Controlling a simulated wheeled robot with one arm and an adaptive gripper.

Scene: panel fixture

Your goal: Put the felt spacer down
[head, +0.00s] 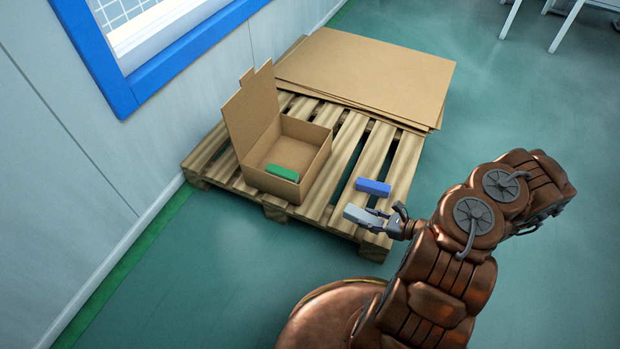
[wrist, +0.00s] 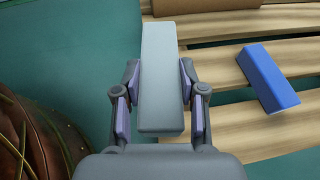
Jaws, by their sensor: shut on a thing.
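A light grey block, which I take to be the felt spacer (head: 362,216), is held in my gripper (head: 388,222) near the front right edge of the pallet (head: 344,226). In the wrist view the grey spacer (wrist: 160,75) stands lengthwise between the two fingers of my gripper (wrist: 160,88), which are shut on its sides. Its far end overlaps the pallet slats in that view. Whether it touches the wood I cannot tell.
A blue block (head: 373,187) lies on the slats just beyond the spacer; it also shows in the wrist view (wrist: 268,78). An open cardboard box (head: 318,165) holds a green block (head: 282,173). Flat cardboard sheets (head: 365,75) cover the pallet's back. Bare slats lie between box and blue block.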

